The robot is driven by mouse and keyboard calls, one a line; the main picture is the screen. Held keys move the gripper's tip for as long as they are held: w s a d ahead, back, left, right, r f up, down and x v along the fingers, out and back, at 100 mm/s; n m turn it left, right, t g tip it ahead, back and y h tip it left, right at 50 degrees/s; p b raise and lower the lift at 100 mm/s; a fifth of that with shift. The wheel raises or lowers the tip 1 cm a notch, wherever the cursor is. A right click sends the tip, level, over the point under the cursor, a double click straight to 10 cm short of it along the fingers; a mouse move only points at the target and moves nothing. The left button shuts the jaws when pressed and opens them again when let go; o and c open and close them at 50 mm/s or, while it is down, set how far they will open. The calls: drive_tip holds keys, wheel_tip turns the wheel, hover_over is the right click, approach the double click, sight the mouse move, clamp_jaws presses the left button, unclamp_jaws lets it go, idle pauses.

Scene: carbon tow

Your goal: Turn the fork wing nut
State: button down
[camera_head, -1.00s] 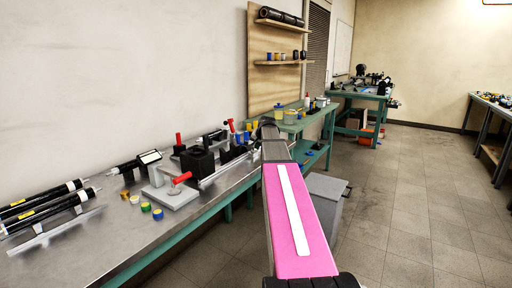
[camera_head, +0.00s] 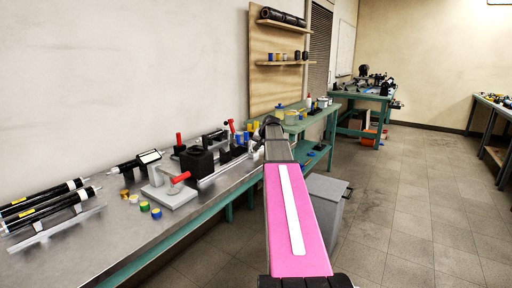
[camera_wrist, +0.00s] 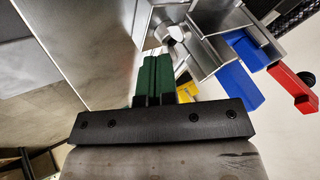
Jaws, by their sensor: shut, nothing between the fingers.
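In the wrist view my gripper (camera_wrist: 157,62) has two green fingers pressed together with nothing between them. Just beyond the fingertips is a small round silver part (camera_wrist: 169,33) on a metal bracket (camera_wrist: 205,46). It may be the fork wing nut, but its wings cannot be made out. The fingertips look close to it; whether they touch cannot be told. In the head view my arm reaches forward along the benches, and the gripper and nut cannot be made out at its far end.
A blue block (camera_wrist: 238,74) and a red lever (camera_wrist: 292,85) stand right of the bracket. In the head view, the steel bench (camera_head: 90,243) holds black tubes (camera_head: 45,197), clamps with red handles (camera_head: 180,177) and small coloured pots. A grey bin (camera_head: 326,200) stands right of my arm. The floor further right is clear.

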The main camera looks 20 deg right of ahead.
drive_tip(key=n+y, duration=0.1)
drive_tip(key=n, duration=0.1)
drive_tip(key=w+n+g+y, duration=0.1)
drive_tip(key=n, duration=0.1)
drive_tip(key=shift+w+d, duration=0.1)
drive_tip(key=shift+w, duration=0.3)
idle(0.4)
drive_tip(key=shift+s, duration=0.15)
idle(1.2)
drive_tip(key=shift+s+a, duration=0.5)
drive_tip(key=shift+a, duration=0.05)
